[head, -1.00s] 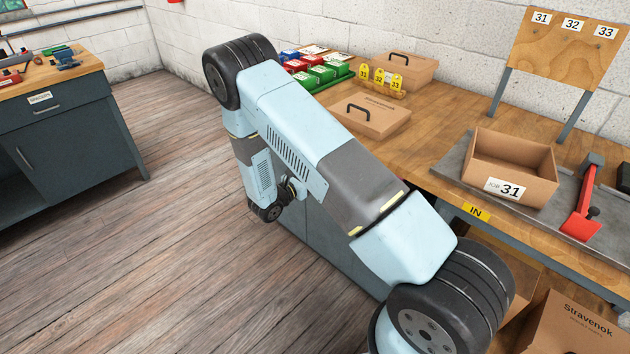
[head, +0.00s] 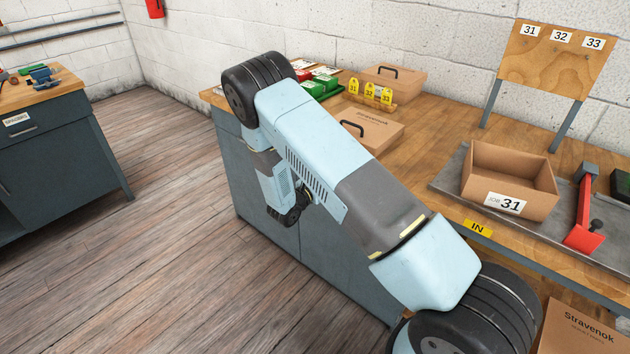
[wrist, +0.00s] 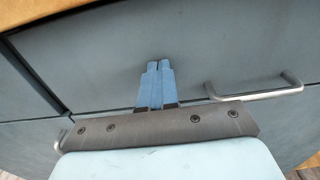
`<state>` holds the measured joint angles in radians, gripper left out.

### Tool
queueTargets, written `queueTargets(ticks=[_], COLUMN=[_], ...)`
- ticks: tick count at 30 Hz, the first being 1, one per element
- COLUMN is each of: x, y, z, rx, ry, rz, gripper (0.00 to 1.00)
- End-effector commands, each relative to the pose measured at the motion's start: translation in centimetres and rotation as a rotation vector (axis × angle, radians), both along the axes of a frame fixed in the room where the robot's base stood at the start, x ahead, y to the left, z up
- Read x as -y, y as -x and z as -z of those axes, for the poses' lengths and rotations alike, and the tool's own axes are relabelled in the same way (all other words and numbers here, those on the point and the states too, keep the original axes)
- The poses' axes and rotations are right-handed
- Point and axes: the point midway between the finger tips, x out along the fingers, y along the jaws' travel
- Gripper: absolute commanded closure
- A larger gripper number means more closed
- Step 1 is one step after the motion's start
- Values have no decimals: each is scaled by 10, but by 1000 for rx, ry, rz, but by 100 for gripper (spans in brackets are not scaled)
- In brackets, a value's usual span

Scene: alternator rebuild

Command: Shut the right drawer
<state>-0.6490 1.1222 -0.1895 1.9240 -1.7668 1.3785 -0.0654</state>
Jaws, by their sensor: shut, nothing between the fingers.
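In the wrist view a grey drawer front (wrist: 215,50) with a silver bar handle (wrist: 255,93) fills most of the picture. A dark seam separates it from another grey panel at left. My gripper (wrist: 159,66) is shut and empty, its blue fingertips at the drawer front, left of the handle. I cannot tell whether they touch it, or whether the drawer is fully flush. In the head view my arm covers most of the bench's upper front, so the drawer and my fingers cannot be made out there.
The wooden bench top (head: 425,140) holds a carton marked 31 (head: 508,182), a red tool (head: 584,215), a closed box (head: 357,130) and yellow tags (head: 370,94). A second grey bench (head: 65,150) stands at left. Wooden floor (head: 170,220) lies free between them.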

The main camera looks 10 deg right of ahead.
Motion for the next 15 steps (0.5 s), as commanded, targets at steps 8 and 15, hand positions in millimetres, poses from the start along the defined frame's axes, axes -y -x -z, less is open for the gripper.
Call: queueTargets(ticks=[8,15], x=[9,-14], y=[-1,15], z=[-2,0], rx=[6,2], ry=[6,4], rz=[17,14], gripper=[100,100])
